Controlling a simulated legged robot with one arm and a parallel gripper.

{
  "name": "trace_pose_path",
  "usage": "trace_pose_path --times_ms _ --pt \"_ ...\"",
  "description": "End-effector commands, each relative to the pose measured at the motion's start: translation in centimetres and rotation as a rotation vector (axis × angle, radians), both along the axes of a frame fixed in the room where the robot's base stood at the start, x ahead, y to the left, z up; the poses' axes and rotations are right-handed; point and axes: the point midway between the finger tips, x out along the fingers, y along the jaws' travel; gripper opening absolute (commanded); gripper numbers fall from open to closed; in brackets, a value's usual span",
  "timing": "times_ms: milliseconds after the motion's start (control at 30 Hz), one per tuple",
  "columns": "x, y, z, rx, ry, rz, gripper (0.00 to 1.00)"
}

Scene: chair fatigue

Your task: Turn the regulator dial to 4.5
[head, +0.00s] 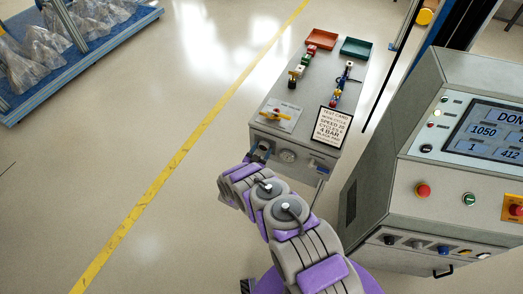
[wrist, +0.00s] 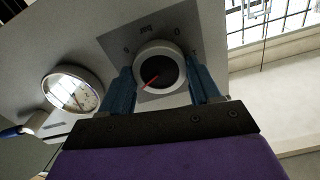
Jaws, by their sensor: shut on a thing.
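The regulator dial (wrist: 160,70) is a round knob with a pale rim, a dark face and a red pointer line, set on a square grey plate on the front of the grey cabinet (head: 262,130). In the wrist view the pointer slants to the lower left.
The cabinet top holds a sign (head: 331,126), a plate with a yellow-and-red handle (head: 276,114), a red tray (head: 321,39) and a green tray (head: 356,47). A control console (head: 437,150) stands close at the right. Open floor lies left of the cabinet.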

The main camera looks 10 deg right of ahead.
Motion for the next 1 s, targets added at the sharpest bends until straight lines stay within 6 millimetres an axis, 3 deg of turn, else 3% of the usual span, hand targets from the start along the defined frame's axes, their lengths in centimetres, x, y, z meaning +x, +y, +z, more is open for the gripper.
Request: trace_pose_path --times_ms 567,600,833,1000 --pt "-0.02 0.26 -0.20 0.031 -0.016 0.006 0.32" --pt "-0.02 0.26 -0.20 0.031 -0.016 0.006 0.65" --pt "-0.07 0.13 -0.01 0.030 -0.020 0.002 0.87" --pt "-0.07 0.01 0.02 0.030 -0.020 0.001 0.88"
